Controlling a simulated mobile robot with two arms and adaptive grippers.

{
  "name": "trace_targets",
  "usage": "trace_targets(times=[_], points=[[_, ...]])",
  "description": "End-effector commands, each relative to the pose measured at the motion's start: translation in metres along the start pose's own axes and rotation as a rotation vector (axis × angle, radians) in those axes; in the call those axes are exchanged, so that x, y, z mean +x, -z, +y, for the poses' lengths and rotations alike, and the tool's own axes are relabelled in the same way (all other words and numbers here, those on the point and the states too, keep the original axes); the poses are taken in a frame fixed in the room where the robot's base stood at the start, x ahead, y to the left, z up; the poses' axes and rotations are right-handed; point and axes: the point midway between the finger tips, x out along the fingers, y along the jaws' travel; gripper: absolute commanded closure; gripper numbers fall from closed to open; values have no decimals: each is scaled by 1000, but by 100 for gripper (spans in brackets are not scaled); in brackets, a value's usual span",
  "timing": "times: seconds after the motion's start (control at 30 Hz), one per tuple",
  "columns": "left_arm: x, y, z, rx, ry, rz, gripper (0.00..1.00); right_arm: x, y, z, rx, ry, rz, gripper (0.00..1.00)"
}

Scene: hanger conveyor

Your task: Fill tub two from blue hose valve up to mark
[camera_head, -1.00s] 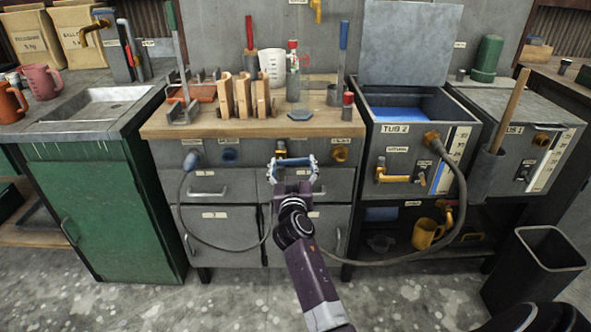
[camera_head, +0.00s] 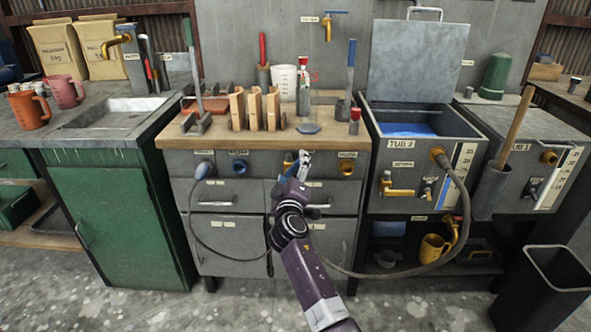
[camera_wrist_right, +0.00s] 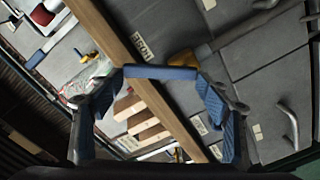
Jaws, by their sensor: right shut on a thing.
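Tub 2 (camera_head: 382,152) stands right of centre with its grey lid raised and blue water (camera_head: 408,129) inside. A striped level scale (camera_head: 463,168) is on its front; I cannot read the level against a mark. My right gripper (camera_head: 303,162) is shut on the blue valve handle (camera_wrist_right: 160,72), by the brass valve body (camera_wrist_right: 183,62). My left gripper is not in view.
The wooden bench top (camera_head: 220,140) above the valve holds wooden blocks, a white jug (camera_head: 284,80) and tools. Tub 1 (camera_head: 535,150) is at the right, with a black bin (camera_head: 545,285) below.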

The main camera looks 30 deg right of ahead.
Motion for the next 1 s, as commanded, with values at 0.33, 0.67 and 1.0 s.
trace_targets(times=[0.33, 0.67, 1.0], points=[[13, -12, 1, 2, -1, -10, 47, 0, 8, 0, -181, -3, 2, 74], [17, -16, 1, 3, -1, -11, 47, 0, 9, -1, -231, -3, 2, 74], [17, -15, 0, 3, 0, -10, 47, 0, 10, -1, -230, -3, 2, 29]])
